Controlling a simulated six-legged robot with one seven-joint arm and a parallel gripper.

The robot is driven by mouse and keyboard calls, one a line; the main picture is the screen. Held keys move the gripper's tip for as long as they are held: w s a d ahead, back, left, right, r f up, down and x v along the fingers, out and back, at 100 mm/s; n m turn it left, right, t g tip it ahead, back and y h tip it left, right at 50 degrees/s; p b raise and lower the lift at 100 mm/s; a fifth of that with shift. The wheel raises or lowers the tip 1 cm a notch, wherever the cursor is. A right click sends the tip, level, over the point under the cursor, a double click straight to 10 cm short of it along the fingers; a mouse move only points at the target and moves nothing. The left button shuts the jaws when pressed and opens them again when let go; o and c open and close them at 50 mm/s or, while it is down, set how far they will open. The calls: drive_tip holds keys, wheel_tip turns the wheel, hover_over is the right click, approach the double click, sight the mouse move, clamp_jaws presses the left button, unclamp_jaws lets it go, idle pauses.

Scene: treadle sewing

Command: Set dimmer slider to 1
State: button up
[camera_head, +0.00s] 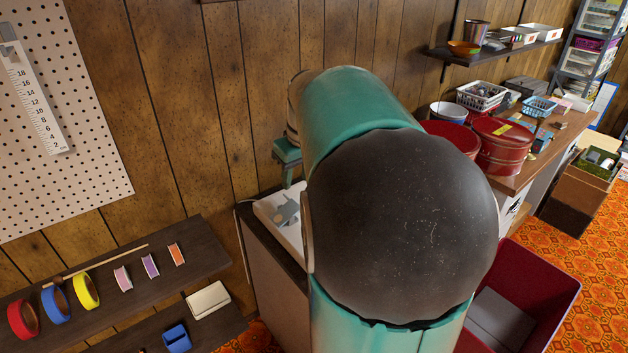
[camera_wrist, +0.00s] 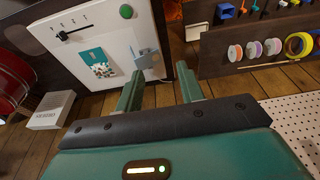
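A white panel (camera_wrist: 125,40) stands at the upper left of the wrist view. A slider (camera_wrist: 76,31), which looks like the dimmer, has a thin dark slot with small marks above it. Its black knob (camera_wrist: 62,36) sits at the slot's left end in this view; the marks are too small to read. My gripper (camera_wrist: 160,70) is open and empty, its two teal fingers apart in front of the panel's lower right corner, away from the slider. In the head view, my arm hides most of the panel (camera_head: 268,207) and the slider.
The panel also carries a green round button (camera_wrist: 126,11), a teal picture card (camera_wrist: 97,62) and a grey fitting (camera_wrist: 146,58). Shelves with tape rolls (camera_head: 84,291) and spools stand left in the head view. Red tins (camera_head: 502,150) sit on the counter at right.

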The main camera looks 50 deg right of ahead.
drive_tip(key=w+d+f+g, duration=0.1)
drive_tip(key=d+f, duration=0.2)
drive_tip(key=d, duration=0.4)
drive_tip(key=w+d+f+g, duration=0.2)
drive_tip(key=d+f, duration=0.1)
drive_tip(key=d, duration=0.4)
drive_tip(key=s+d+f, duration=0.3)
drive_tip(key=d, duration=0.5)
drive_tip(key=s+d+f, duration=0.3)
drive_tip(key=d, duration=0.4)
drive_tip(key=f, duration=1.3)
drive_tip(key=shift+s+d+f, duration=0.2)
drive_tip(key=shift+f, duration=0.15)
drive_tip(key=shift+c, duration=0.5)
clamp_jaws()
